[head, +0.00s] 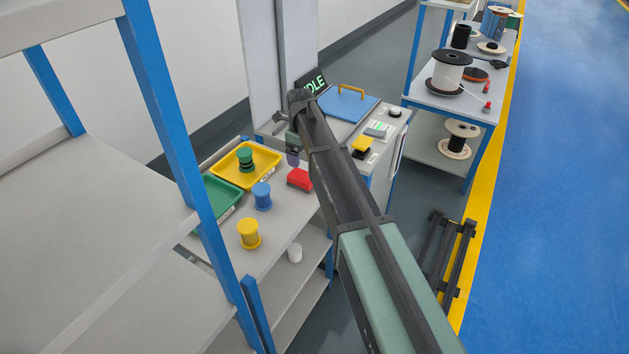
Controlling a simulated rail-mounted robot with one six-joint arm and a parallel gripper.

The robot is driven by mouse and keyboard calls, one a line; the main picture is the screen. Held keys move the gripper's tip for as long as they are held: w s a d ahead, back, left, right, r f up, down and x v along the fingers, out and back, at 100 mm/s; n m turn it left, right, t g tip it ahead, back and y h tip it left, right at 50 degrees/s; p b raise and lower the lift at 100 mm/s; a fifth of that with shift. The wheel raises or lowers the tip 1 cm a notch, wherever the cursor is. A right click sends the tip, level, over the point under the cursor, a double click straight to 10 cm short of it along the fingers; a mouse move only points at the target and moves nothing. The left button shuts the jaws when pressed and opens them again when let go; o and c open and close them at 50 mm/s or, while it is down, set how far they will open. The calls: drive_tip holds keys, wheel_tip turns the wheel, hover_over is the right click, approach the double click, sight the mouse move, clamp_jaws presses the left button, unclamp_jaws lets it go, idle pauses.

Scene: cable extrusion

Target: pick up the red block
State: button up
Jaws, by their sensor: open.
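The red block (300,179) lies on the grey bench shelf (278,232), near its right edge beside my arm. My gripper (293,162) hangs from the end of my arm, just above and slightly left of the red block in the head view. It is small and partly hidden by its own wrist. It appears apart from the block and holds nothing that I can see. The block's right end is close to my forearm in the picture.
A yellow tray (223,172) holds a green spool (246,160). A green tray (225,216), a blue spool (262,196) and a yellow spool (248,234) are nearby. A blue shelf post (165,110) stands left. A cabinet with a blue lid (347,104) stands behind.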

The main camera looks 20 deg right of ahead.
sight(302, 175)
wheel_tip(302, 175, down, 11)
drive_tip(key=b, duration=1.1)
drive_tip(key=shift+w+a+f, duration=0.1)
drive_tip(key=shift+f, duration=0.05)
drive_tip(key=shift+r, duration=0.25)
drive_tip(key=c, duration=1)
wheel_tip(302, 175, up, 20)
drive_tip(key=p, duration=2)
